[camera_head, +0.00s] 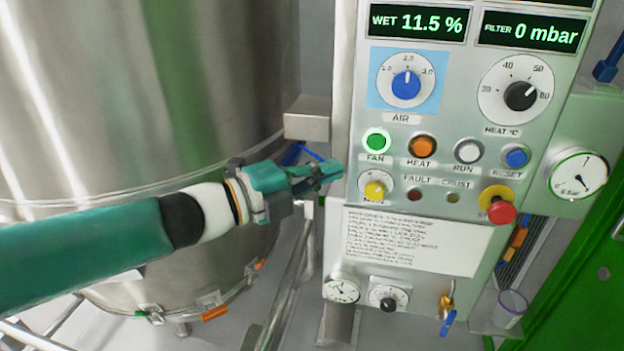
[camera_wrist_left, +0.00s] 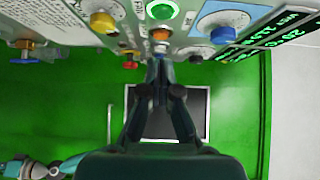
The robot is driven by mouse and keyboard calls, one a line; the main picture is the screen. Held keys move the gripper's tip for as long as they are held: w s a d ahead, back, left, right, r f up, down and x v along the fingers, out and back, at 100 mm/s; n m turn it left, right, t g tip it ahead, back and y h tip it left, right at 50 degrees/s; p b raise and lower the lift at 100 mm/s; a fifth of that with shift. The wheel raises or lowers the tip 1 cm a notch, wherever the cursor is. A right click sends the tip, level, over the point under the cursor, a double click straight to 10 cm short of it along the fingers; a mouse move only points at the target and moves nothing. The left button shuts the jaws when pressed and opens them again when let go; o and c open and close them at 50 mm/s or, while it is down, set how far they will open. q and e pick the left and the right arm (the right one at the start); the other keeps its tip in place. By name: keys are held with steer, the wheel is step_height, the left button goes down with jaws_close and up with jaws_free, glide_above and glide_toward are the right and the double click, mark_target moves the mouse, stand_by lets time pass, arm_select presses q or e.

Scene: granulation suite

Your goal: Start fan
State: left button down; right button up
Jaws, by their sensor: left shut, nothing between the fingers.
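The round green FAN button (camera_head: 376,141) with a bright pale-green rim sits on the grey control panel (camera_head: 350,110), below the AIR knob. It also shows at the top of the left wrist view (camera_wrist_left: 162,9). My left gripper (camera_head: 336,170) is shut and empty. In the head view its fingertips appear at the panel's left edge, below and left of the FAN button. In the left wrist view the fingertips (camera_wrist_left: 158,58) line up under the orange HEAT button (camera_wrist_left: 160,35). I see no clear contact. A small teal and grey arm part, probably mine, shows at that view's lower left.
HEAT (camera_head: 422,146), RUN (camera_head: 467,151) and RESET (camera_head: 515,157) buttons sit right of FAN. A yellow knob (camera_head: 375,189) lies below it, a red stop button (camera_head: 501,212) lower right. A large steel vessel (camera_head: 150,90) stands left. Displays read WET 11.5 % and FILTER 0 mbar.

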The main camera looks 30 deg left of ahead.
arm_select(q)
steer(key=shift+v, duration=1.35)
steer(key=shift+s, duration=0.1)
steer(key=shift+d, duration=0.1)
